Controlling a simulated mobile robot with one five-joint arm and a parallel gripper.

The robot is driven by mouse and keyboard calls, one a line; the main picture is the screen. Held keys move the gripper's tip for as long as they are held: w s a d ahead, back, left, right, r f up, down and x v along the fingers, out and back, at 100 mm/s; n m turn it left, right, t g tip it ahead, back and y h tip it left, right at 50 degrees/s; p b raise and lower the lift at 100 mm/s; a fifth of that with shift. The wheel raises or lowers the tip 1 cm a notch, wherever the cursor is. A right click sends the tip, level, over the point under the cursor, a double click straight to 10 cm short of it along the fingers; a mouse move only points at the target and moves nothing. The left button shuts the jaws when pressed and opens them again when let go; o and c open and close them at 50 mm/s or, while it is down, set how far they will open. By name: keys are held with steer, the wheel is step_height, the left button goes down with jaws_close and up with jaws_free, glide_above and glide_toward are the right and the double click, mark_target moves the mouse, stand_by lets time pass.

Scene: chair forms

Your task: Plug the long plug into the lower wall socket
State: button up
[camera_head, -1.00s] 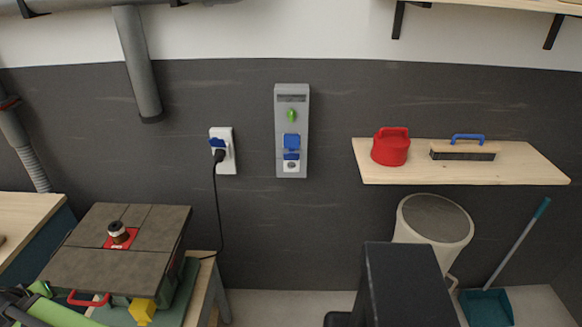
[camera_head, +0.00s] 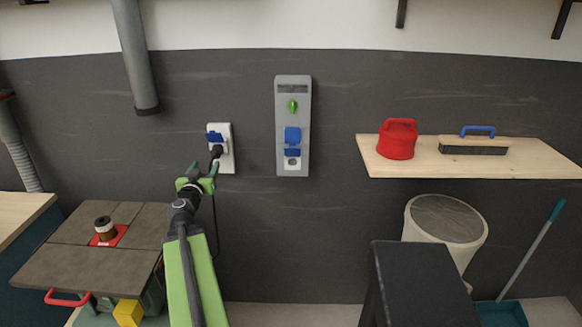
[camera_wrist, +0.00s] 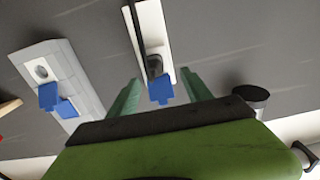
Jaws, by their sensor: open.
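A black plug (camera_head: 217,152) sits in the lower part of a white wall socket box (camera_head: 226,160), below a blue flap (camera_head: 214,137). Its black cable hangs down. In the wrist view the plug (camera_wrist: 154,66) shows beyond my fingers. My gripper (camera_head: 201,172) is open and empty, just below and left of the plug in the head view, its fingers apart and pointing at the wall. To the right, a grey wall panel (camera_head: 281,115) has a green knob (camera_head: 292,105), blue flaps (camera_head: 292,135) and a round socket (camera_head: 292,162) at its bottom. The wrist view shows this socket too (camera_wrist: 41,71).
A machine with a dark flat top (camera_head: 90,265) stands at lower left, below a grey pipe (camera_head: 136,60). A wooden shelf (camera_head: 540,165) at right holds a red can (camera_head: 397,140) and a brush (camera_head: 474,146). The wall between socket box and panel is clear.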

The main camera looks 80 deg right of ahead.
mark_target(216, 154)
steer(key=shift+s+d, duration=0.3)
steer(key=shift+s, duration=0.4)
steer(key=shift+w+d, duration=0.1)
steer(key=d, duration=0.8)
steer(key=shift+w+d, duration=0.25)
steer(key=shift+d, duration=0.15)
stand_by(0.3)
jaws_close()
stand_by(0.3)
steer(key=shift+a, duration=0.15)
